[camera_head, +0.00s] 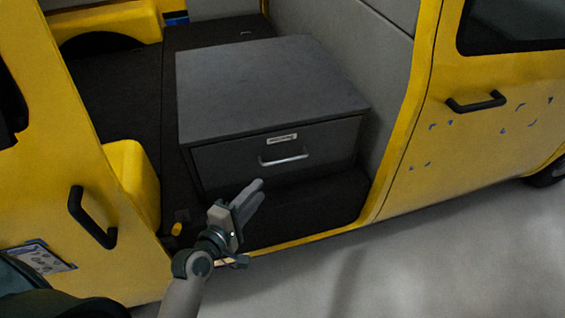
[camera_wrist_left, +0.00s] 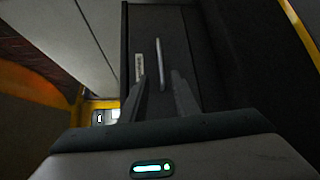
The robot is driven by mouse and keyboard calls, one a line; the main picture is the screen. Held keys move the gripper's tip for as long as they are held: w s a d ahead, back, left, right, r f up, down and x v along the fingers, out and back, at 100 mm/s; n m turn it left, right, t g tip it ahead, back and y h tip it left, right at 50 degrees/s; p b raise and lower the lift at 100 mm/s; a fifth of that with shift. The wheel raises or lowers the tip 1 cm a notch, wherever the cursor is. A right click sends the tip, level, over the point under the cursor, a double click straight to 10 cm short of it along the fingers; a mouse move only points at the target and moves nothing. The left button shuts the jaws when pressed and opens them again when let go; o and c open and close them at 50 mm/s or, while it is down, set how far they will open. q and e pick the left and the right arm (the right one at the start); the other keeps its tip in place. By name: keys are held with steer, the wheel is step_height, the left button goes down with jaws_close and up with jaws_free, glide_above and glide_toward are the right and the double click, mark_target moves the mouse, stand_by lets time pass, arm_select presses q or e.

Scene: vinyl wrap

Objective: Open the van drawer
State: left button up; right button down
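The grey van drawer (camera_head: 235,163) is shut in the front of a grey cabinet (camera_head: 265,85) inside the yellow van. Its silver bar handle (camera_head: 284,160) is on the drawer front, with a small white label (camera_head: 282,138) above it. My left gripper (camera_head: 258,189) is in front of and below the handle, to its left in the head view, and apart from it. In the left wrist view the two fingers (camera_wrist_left: 160,85) stand apart with nothing between them. The handle (camera_wrist_left: 161,65) shows just beyond the tips, near the gap between them. My right gripper is in neither view.
The yellow door frame (camera_head: 400,130) stands right of the cabinet. A yellow door with a black handle (camera_head: 92,217) is at the left, and another black handle (camera_head: 476,102) is at the right. Open floor (camera_head: 450,260) lies in front.

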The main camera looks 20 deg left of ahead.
mark_target(284, 161)
arm_select(q)
steer(key=p+x, duration=0.1)
steer(key=x, duration=1.3)
steer(key=shift+w, duration=0.35)
steer(key=shift+c, duration=0.7)
